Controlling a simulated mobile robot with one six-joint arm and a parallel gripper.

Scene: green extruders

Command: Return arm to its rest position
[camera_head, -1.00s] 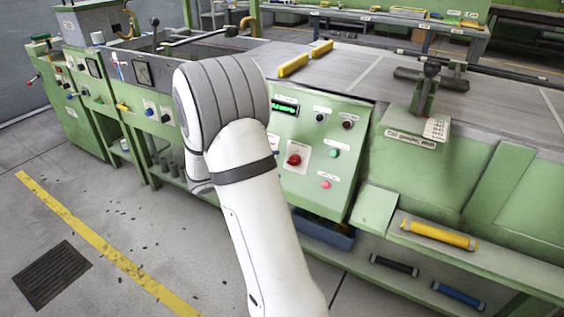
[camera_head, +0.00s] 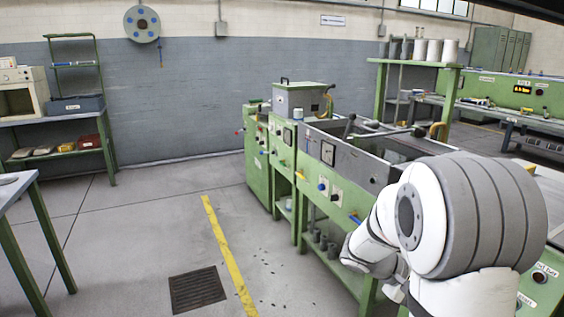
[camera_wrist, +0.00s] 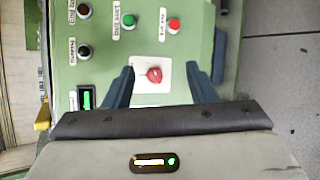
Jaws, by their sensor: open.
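My gripper (camera_wrist: 160,84) shows in the wrist view as two dark blue fingers set wide apart, open and with nothing between them. Between the fingers, beyond them, is a red knob (camera_wrist: 154,75) on a white plate on the green control panel (camera_wrist: 100,64). I cannot tell how far the fingertips are from the panel. In the head view my white and grey arm is folded at the lower right in front of the green machine (camera_head: 312,190), and it hides part of that machine. The gripper itself is not clearly visible there.
A green button (camera_wrist: 129,20) and a red button (camera_wrist: 173,25) sit on the panel near the fingers. Left are a table (camera_head: 15,186) and a shelf bench (camera_head: 65,119). A floor drain (camera_head: 197,288) and yellow line (camera_head: 228,255) mark open floor between them and the machine.

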